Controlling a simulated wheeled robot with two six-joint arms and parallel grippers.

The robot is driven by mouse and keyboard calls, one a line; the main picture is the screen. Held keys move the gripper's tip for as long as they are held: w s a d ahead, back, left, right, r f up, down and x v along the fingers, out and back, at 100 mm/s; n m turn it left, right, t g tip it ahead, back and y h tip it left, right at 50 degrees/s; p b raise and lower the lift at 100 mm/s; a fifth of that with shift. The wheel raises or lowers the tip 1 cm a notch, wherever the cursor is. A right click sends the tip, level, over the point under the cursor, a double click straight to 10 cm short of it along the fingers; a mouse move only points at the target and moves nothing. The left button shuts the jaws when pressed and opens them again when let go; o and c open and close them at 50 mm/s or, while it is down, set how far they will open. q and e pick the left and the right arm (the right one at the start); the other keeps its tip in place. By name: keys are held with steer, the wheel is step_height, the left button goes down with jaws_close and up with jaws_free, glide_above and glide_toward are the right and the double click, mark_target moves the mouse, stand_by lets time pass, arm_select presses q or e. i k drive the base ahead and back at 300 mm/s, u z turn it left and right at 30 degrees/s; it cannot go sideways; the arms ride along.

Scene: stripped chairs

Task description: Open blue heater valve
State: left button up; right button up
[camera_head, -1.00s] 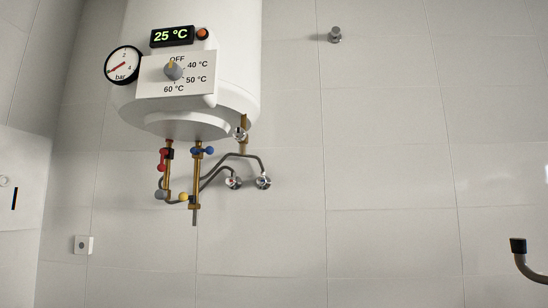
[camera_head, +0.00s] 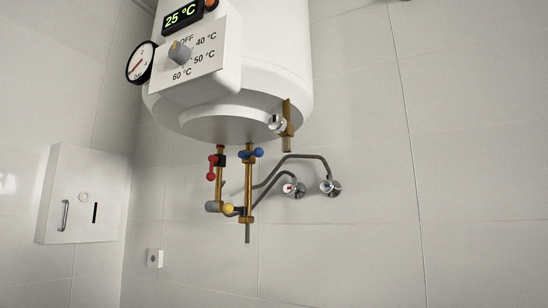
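The blue valve handle (camera_head: 251,154) sits on the right brass pipe (camera_head: 249,186) under the white water heater (camera_head: 262,75). Its handle lies roughly sideways across the pipe. A red valve handle (camera_head: 212,167) hangs down on the left pipe, and a yellow handle (camera_head: 228,209) sits lower between the pipes. Neither of my grippers is in view.
The heater's panel has a grey knob (camera_head: 180,52), a 25 °C display (camera_head: 183,17) and a pressure gauge (camera_head: 140,63). Two chrome wall valves (camera_head: 329,187) are right of the pipes. A white wall box (camera_head: 85,196) is at left. The space below the pipes looks clear.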

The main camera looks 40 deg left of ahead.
mark_target(258, 152)
steer(key=u, duration=0.35)
steer(key=i, duration=0.7)
steer(key=u, duration=0.6)
